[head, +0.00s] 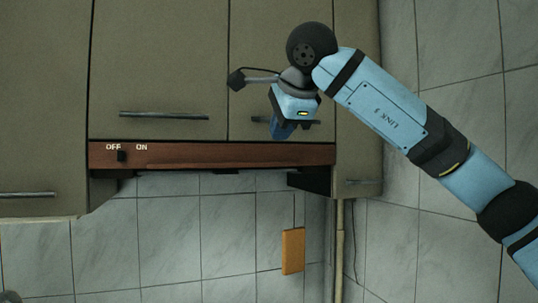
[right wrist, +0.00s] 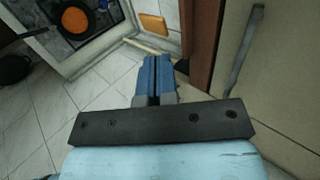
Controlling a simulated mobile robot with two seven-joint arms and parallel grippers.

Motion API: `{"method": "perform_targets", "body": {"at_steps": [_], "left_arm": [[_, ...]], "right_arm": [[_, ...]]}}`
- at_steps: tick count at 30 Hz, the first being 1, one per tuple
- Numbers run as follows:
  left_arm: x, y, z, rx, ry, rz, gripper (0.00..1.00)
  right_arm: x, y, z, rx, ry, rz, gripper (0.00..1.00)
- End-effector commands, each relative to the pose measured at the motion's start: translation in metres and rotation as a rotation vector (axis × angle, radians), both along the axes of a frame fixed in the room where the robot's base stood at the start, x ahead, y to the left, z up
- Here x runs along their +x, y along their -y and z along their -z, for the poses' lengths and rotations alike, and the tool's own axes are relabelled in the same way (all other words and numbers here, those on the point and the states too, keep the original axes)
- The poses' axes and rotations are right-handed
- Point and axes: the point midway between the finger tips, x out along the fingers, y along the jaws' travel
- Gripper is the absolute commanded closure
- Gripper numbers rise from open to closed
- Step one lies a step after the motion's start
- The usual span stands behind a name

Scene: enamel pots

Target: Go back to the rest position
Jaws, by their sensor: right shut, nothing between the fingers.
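My right gripper (head: 284,132) is raised in front of the upper cabinets, just above the right part of the brown hood strip. In the right wrist view its blue fingers (right wrist: 153,75) are together with nothing between them. The gripper looks apart from the cabinet, though the exact gap is hard to tell.
The hood strip (head: 210,155) carries a black switch (head: 122,156), nearer the OFF label. Cabinet handles (head: 164,116) stick out. An orange board (head: 293,250) hangs on the tiled wall. The wrist view shows a pan (right wrist: 77,18) below. Tiled wall lies right.

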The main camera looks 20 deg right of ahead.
Motion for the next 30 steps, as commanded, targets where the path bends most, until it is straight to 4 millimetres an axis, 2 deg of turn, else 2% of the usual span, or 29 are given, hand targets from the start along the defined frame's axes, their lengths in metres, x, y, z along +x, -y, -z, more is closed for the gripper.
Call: {"method": "perform_targets", "body": {"at_steps": [5, 8, 11, 14, 18, 21, 25, 30], "left_arm": [[-0.003, -0.001, 0.001, 0.002, -0.004, -0.001, 0.62], [-0.003, -0.001, 0.002, 0.002, -0.006, -0.001, 0.62], [-0.003, -0.002, 0.001, 0.004, -0.005, -0.001, 0.62], [-0.004, -0.002, 0.000, 0.004, -0.006, -0.001, 0.62], [-0.004, -0.003, -0.001, 0.006, -0.008, -0.001, 0.62], [-0.004, -0.003, -0.003, 0.006, -0.008, -0.002, 0.62], [-0.003, -0.003, -0.004, 0.007, -0.007, -0.003, 0.62], [-0.004, -0.003, -0.007, 0.007, -0.006, -0.004, 0.62]], "right_arm": [[-0.002, -0.001, -0.001, 0.002, -0.004, -0.004, 1.00], [0.004, -0.011, 0.016, 0.032, -0.033, -0.039, 1.00], [0.012, -0.036, 0.054, 0.117, -0.106, -0.122, 1.00], [0.017, -0.072, 0.107, 0.263, -0.220, -0.231, 1.00], [0.008, -0.120, 0.174, 0.522, -0.404, -0.358, 1.00], [-0.004, -0.148, 0.213, 0.725, -0.542, -0.416, 1.00], [-0.023, -0.175, 0.253, 1.008, -0.728, -0.445, 1.00], [-0.043, -0.193, 0.292, 1.399, -0.969, -0.405, 1.00]]}}
